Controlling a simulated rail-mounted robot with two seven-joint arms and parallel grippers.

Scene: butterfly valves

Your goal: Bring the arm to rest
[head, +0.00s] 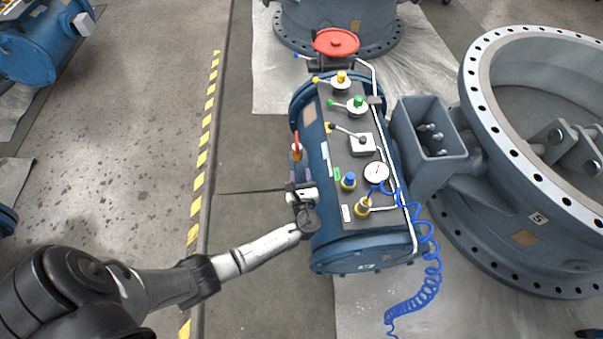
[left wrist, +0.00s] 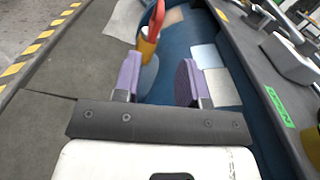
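My left arm reaches in from the lower left in the head view. Its gripper (head: 299,183) is beside the left side of the blue cylindrical actuator (head: 313,152). In the left wrist view the two purple fingertips of the gripper (left wrist: 158,80) stand apart with nothing between them. A red-handled valve lever (head: 296,144) with a yellow-orange base sticks out of the actuator's left side, just beyond the fingertips. The lever also shows in the left wrist view (left wrist: 156,22), ahead of the gap and apart from the fingers. My right gripper is not in view.
A large flanged valve body (head: 478,200) stands at right. The floor left of the actuator is clear, with a yellow-black stripe (head: 203,160).

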